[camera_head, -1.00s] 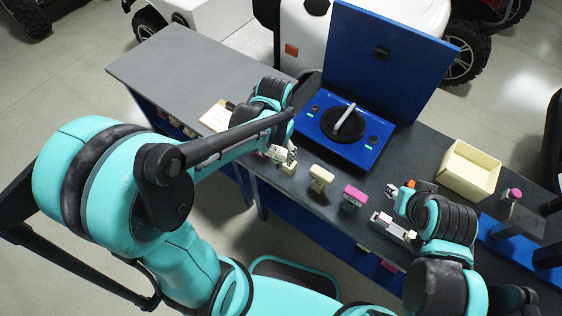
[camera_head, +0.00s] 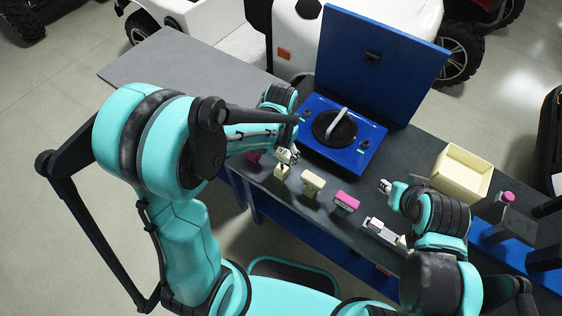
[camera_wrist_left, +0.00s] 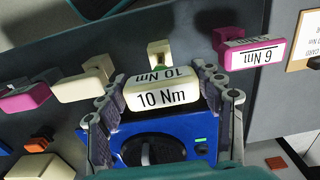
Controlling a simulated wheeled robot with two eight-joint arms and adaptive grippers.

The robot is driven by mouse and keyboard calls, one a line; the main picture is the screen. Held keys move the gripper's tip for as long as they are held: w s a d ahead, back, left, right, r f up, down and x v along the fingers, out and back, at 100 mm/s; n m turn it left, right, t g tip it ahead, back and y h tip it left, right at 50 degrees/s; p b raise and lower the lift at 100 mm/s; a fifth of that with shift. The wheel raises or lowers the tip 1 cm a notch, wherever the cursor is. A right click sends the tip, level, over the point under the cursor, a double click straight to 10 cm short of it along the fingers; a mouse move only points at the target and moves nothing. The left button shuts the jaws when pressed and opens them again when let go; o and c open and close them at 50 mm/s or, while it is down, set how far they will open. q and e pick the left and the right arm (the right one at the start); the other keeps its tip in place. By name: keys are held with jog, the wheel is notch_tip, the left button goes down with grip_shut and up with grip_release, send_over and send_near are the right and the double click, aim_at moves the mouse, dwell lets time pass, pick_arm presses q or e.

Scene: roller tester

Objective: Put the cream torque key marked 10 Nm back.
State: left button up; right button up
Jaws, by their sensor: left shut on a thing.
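The cream torque key marked 10 Nm (camera_wrist_left: 160,92) is between the fingers of my left gripper (camera_wrist_left: 165,100), which is shut on it. In the head view my left gripper (camera_head: 289,155) is low over the bench's front edge. A small cream block (camera_head: 281,171) stands just below it; this block also shows beyond the key in the left wrist view (camera_wrist_left: 160,48). I cannot tell whether key and block touch. My right gripper (camera_head: 386,186) is above the bench to the right, its jaws too small to judge.
A cream key (camera_head: 312,178) and a pink key (camera_head: 347,200) stand to the right along the front edge. A pink 6 Nm key (camera_wrist_left: 258,57) stands on the other side. The blue tester (camera_head: 343,150) lies behind. A cream bin (camera_head: 462,172) stands at the right.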

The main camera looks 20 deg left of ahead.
aim_at(281, 163)
pick_arm(q)
notch_tip(281, 163, down, 4)
jog(key=shift+b, duration=0.75)
jog(key=o, duration=1.5)
jog(key=shift+r, duration=0.1)
jog(key=shift+c, duration=0.2)
jog(key=o, duration=0.4)
notch_tip(281, 163, up, 12)
jog(key=p, duration=0.4)
jog(key=s+a+r+n+t, duration=0.1)
jog(key=s+r+t, duration=0.1)
jog(key=s, duration=0.1)
jog(key=s+a+r+n+t, duration=0.1)
jog(key=s+a+r+t, duration=0.1)
jog(key=s+r, duration=0.1)
jog(key=s+a+r+n+t, duration=0.1)
jog(key=s+r+n+t, duration=0.1)
jog(key=s+r+t, duration=0.1)
jog(key=shift+s+a, duration=0.3)
jog(key=shift+s, duration=0.2)
